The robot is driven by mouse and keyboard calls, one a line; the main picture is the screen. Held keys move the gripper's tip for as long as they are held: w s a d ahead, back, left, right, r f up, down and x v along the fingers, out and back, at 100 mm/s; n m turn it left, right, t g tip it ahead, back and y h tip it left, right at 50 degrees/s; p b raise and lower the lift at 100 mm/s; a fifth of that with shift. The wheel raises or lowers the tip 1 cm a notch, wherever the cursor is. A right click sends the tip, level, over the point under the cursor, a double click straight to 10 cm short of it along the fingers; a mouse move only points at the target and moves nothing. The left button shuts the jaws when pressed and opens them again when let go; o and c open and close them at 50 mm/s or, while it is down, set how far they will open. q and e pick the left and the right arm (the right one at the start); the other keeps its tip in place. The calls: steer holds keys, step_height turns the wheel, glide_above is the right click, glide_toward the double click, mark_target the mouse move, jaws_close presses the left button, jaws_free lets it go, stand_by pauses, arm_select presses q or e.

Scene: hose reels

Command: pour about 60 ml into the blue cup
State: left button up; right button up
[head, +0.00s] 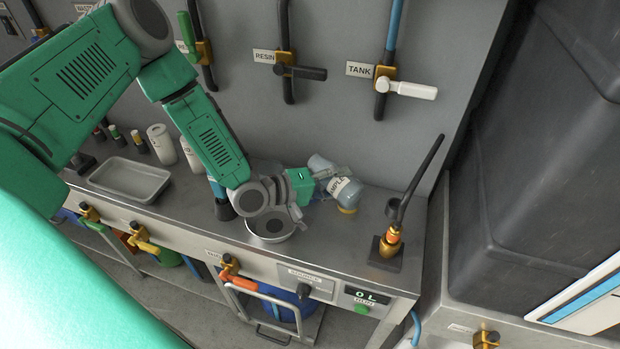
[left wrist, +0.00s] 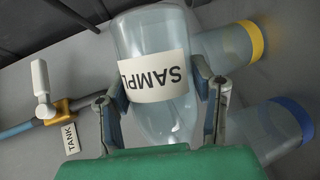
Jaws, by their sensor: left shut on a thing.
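My left gripper (left wrist: 162,108) is shut on a clear bottle (left wrist: 150,40) with a white SAMPLE label; the label reads upside down in the left wrist view. In the head view the left gripper (head: 325,182) holds the bottle (head: 345,190) above the right part of the bench, apparently tilted. The blue-rimmed cup (left wrist: 278,130) is clear and sits to the right of the gripper in the left wrist view; in the head view it is mostly hidden. A yellow-rimmed cup (left wrist: 230,45) is beside it. I cannot tell the liquid level. My right gripper is not in view.
A grey bowl (head: 271,229) stands under my left forearm. A tray (head: 130,180) and white canisters (head: 162,144) are further left. An upright black-handled fitting (head: 391,240) stands near the bench's right end. Hose valves marked RESIN and TANK (head: 405,89) are on the wall.

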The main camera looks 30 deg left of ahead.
arm_select(q)
steer(key=shift+s+d, duration=0.1)
stand_by(0.3)
steer(key=shift+d, duration=0.25)
steer(key=shift+f+n+h+b, duration=0.1)
steer(key=shift+n+h+b, duration=0.2)
steer(key=shift+n+b, duration=0.55)
stand_by(1.2)
steer(key=m+p, duration=0.1)
steer(key=p, duration=0.1)
steer(key=d+r+m+y+p, duration=0.1)
steer(key=p, duration=0.2)
steer(key=shift+s+m, duration=0.25)
steer(key=shift+m, duration=0.1)
steer(key=shift+f+y, duration=0.15)
steer(key=shift+y, duration=0.15)
steer(key=shift+f+m, duration=0.25)
steer(key=shift+m, duration=0.05)
steer(key=shift+f+b, duration=0.25)
steer(key=shift+b, duration=0.05)
steer(key=shift+a+f+m+y, duration=0.2)
steer(key=shift+f+m+y, duration=0.2)
steer(key=shift+m, duration=0.1)
